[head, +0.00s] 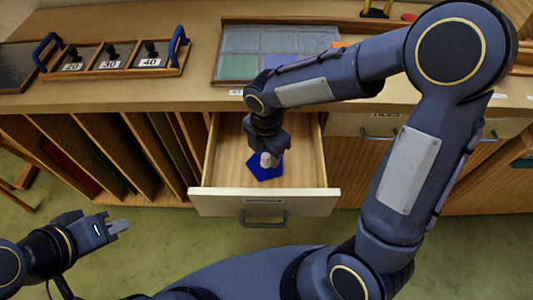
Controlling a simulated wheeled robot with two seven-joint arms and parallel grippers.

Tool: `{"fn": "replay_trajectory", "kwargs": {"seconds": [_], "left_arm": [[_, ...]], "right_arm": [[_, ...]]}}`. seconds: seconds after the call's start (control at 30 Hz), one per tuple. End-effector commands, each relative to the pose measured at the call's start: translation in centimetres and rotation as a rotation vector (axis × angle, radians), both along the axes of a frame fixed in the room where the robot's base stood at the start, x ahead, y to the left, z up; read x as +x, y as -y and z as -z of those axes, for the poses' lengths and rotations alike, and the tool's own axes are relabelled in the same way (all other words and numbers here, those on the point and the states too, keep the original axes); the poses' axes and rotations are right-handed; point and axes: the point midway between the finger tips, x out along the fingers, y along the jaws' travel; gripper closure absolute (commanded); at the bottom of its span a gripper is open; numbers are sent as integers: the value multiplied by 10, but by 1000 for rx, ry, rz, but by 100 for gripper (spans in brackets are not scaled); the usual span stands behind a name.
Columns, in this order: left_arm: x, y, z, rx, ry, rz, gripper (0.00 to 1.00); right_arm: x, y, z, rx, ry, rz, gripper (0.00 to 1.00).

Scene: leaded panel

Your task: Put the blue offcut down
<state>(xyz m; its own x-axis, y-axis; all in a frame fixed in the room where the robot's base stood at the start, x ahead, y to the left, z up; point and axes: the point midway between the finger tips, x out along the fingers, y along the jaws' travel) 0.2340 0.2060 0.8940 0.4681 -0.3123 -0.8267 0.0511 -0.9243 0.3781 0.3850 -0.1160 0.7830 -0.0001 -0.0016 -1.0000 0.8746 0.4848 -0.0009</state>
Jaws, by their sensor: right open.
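The blue offcut (265,173) is a small flat angular piece inside the open drawer (229,163). It appears to lie flat on the drawer's wooden floor. My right gripper (269,160) reaches down into the drawer, with its open fingers right over the offcut's upper edge. The fingers and wrist hide part of the offcut, and I cannot tell whether the tips touch it. My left gripper (119,227) is at the lower left, over the green floor, away from the drawer and with nothing visible in it. Whether its fingers are apart is unclear.
A leaded panel (238,66) in a wooden frame lies on the bench top behind the drawer. A wooden tray (110,58) with blue handles and weights labelled 20, 30 and 40 stands at the left. Slotted racks (95,150) are below. The drawer's left side is bare.

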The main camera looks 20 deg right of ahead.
Motion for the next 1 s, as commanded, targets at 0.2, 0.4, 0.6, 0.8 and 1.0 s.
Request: {"fn": "replay_trajectory", "kwargs": {"seconds": [0.2, 0.4, 0.6, 0.8, 1.0], "left_arm": [[0, 0, -12, 0, 0, 0, 100], [0, 0, -18, 0, 0, 0, 100], [0, 0, -20, 0, 0, 0, 100], [0, 0, -20, 0, 0, 0, 100], [0, 0, -20, 0, 0, 0, 100]], "right_arm": [[1, 0, -52, 3, 6, 2, 56], [1, 0, -88, 2, 4, 1, 56], [0, 0, -104, 2, 1, 1, 56], [-4, 5, -109, 12, 8, 54, 56], [-43, 49, -131, 146, 56, 599, 56]]}}
